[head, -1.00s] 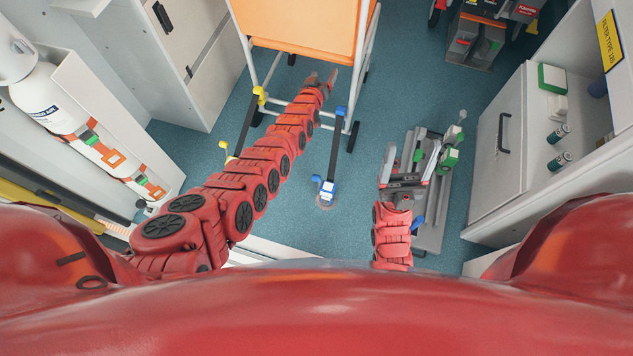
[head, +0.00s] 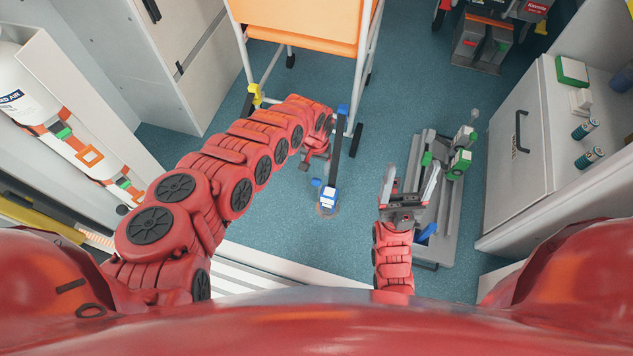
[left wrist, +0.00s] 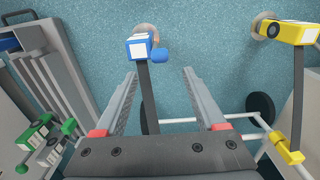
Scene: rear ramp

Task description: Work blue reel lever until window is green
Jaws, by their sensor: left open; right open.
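The blue reel (head: 328,196) with white faces sits on the floor, a black strap (head: 334,150) running from it toward the orange trolley. It also shows in the left wrist view (left wrist: 139,48), with its blue lever (left wrist: 159,56) sticking out to the right. I cannot make out the window or its colour. My left gripper (head: 312,160) is open and empty, just left of the strap in the head view. In the left wrist view its fingertips (left wrist: 158,73) are spread, with the reel beyond them, apart. My right gripper (head: 410,178) is open near the grey floor rail.
The orange trolley (head: 300,22) stands behind the reel. A yellow reel (left wrist: 288,32) with its own strap is to the right in the left wrist view. A grey floor rail with green-marked clamps (head: 460,160) is at right. Blue floor is clear around the reel.

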